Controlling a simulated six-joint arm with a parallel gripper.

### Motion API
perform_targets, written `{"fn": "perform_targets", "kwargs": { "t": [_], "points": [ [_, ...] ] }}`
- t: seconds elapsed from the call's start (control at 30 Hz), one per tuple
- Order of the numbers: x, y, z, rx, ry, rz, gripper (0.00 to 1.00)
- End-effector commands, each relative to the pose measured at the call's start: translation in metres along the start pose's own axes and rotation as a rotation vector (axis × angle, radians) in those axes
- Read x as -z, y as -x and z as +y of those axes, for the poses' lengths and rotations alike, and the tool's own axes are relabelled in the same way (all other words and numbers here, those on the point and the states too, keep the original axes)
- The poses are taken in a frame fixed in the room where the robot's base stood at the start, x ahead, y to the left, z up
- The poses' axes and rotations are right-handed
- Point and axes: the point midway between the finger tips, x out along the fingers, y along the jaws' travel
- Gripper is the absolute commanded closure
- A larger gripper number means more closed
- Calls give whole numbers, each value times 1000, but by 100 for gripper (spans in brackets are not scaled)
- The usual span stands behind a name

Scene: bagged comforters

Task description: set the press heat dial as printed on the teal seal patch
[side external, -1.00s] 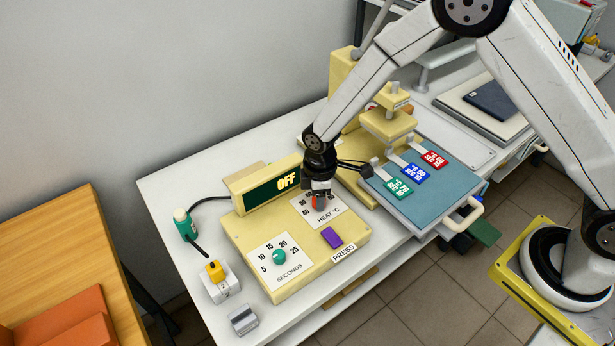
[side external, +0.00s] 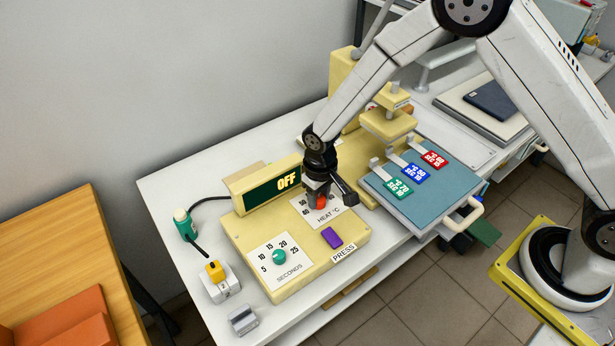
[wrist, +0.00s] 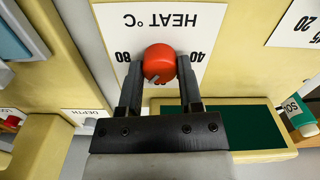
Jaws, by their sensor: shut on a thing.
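The red heat dial (wrist: 159,62) sits on a white HEAT °C plate (wrist: 185,25). My gripper (wrist: 160,80) is shut on the dial, a finger on each side. In the wrist view the plate appears upside down, with 80 left of the dial and 40 right. A grey pointer mark shows at the dial's lower left; numbers behind the dial are partly hidden. In the side view the dial (side external: 320,202) is under my gripper. The teal seal patch (side external: 399,189) lies on the blue-grey press bed; its upside-down print is too small to read surely.
The display (side external: 288,182) reads OFF. The teal seconds dial (side external: 279,256) and purple PRESS button (side external: 332,237) are on the same yellow panel. Blue (side external: 414,173) and red (side external: 434,159) patches lie beside the teal one. A yellow-topped switch box (side external: 217,276) stands at left.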

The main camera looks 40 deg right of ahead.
Motion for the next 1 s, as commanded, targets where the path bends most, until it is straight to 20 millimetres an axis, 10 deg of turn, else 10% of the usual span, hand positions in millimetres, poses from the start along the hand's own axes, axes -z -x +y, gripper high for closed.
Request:
{"fn": "perform_targets", "kwargs": {
  "t": [0.73, 0.77, 0.8, 0.87, 1.0],
  "points": [
    [1, 1, 0, 0, -129, 2, 100],
    [1, 1, 0, 0, -129, 2, 51],
    [1, 1, 0, 0, -129, 2, 38],
    [0, 1, 0, 0, -128, 1, 19],
    [0, 0, 0, 0, -128, 1, 19]
  ]
}}
